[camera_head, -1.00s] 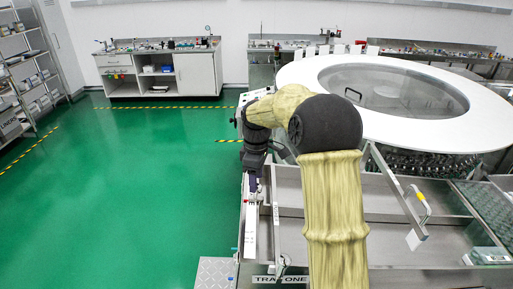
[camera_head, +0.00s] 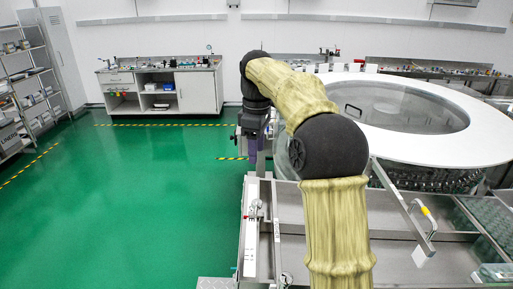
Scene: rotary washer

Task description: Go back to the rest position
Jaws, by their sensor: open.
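My arm rises from the bottom of the head view in its cream sleeve, bends at a dark joint and reaches forward and left. Its forearm ends at a dark wrist that points down. My gripper (camera_head: 256,168) hangs below the purple part of the wrist, open, small in the picture, at the left edge of the rotary washer's metal frame. I see nothing held in it. The rotary washer, with its white ring top (camera_head: 455,148) and clear round lid, stands to the right of my arm.
A metal tray station (camera_head: 400,262) with a raised bar and handle (camera_head: 427,213) lies in front, right of my arm. A workbench (camera_head: 197,90) stands at the back wall and a shelf rack (camera_head: 25,85) at the left. The green floor (camera_head: 120,200) on the left is clear.

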